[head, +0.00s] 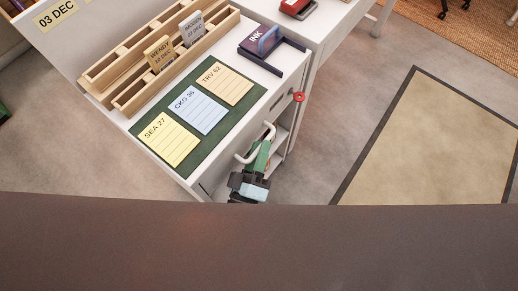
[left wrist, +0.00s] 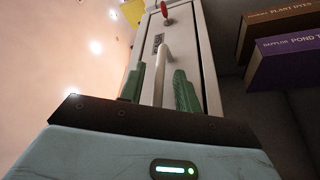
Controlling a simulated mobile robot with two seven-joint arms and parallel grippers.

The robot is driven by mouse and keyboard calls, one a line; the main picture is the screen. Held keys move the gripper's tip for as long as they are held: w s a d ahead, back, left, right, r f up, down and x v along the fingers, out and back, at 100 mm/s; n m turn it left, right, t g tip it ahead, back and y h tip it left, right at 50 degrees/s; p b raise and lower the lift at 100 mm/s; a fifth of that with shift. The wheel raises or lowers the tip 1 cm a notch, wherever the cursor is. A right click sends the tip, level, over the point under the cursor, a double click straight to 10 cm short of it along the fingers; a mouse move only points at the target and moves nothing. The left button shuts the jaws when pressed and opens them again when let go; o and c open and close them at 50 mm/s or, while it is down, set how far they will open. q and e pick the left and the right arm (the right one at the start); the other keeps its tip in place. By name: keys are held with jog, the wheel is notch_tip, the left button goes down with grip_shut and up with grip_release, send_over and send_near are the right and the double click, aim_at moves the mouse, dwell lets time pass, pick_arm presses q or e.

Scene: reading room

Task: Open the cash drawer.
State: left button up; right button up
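The cash drawer's front (left wrist: 185,35) is in the side of the white desk and looks flush. Its pale bar handle (head: 256,148) stands out from that side; in the left wrist view the handle (left wrist: 162,62) runs up between my fingers. My left gripper (head: 260,160) is at the handle, with its green fingers apart on either side of it. In the left wrist view (left wrist: 159,88) gaps show between the handle and both fingers. A red knob or key (head: 299,97) sits farther along the front. My right gripper is not in view.
On the desktop are a green mat (head: 210,136) with several cards, a wooden card rack (head: 100,72) and an ink pad (head: 252,37). Open shelving shows below the drawer level. Books (left wrist: 285,50) show at the right in the left wrist view. Floor beside the desk is clear, with a rug (head: 435,140).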

pick_arm(q)
jog(key=shift+c, duration=0.4)
grip_shut()
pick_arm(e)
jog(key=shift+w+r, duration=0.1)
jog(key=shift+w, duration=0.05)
